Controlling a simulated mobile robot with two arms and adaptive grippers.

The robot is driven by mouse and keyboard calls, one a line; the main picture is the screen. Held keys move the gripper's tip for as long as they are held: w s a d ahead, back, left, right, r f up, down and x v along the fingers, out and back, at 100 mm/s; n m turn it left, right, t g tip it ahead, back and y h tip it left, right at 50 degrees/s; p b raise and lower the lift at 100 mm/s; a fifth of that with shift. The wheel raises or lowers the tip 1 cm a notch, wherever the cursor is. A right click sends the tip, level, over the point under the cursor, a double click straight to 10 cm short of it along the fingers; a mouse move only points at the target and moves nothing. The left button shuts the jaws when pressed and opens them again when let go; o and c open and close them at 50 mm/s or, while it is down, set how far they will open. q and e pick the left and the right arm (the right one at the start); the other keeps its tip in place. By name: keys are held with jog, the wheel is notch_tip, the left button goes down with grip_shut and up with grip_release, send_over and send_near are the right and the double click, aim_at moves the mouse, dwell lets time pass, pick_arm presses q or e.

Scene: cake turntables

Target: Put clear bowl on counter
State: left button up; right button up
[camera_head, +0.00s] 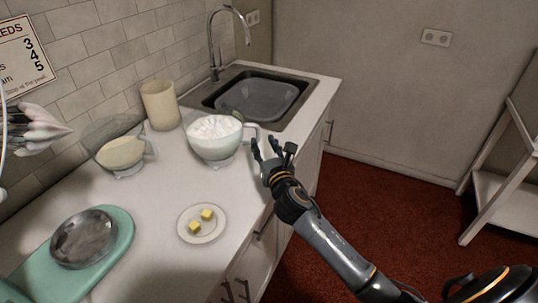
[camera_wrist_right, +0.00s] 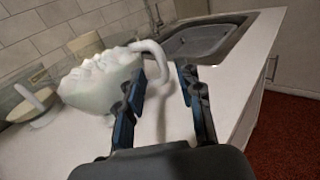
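A pale, glassy bowl (camera_head: 214,140) with a side handle stands on the counter (camera_head: 150,215) in front of the sink, full of white stuff. A see-through bowl (camera_head: 122,153) with cream-coloured contents stands to its left by the wall. I cannot tell which one is the clear bowl. My right gripper (camera_head: 268,151) is open at the handle side of the white-filled bowl. In the right wrist view that bowl (camera_wrist_right: 98,88) is at the left, and its handle (camera_wrist_right: 152,52) reaches toward the gap between the open fingers (camera_wrist_right: 165,85). My left gripper is not in view.
A small plate (camera_head: 198,235) holds yellow cubes. A beige canister (camera_head: 160,104) stands behind, beside the sink (camera_head: 255,95). The counter's front edge runs under my right arm.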

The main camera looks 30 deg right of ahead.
jog(key=s, duration=0.5)
jog(key=shift+a, duration=0.4)
jog(key=shift+f, duration=0.1)
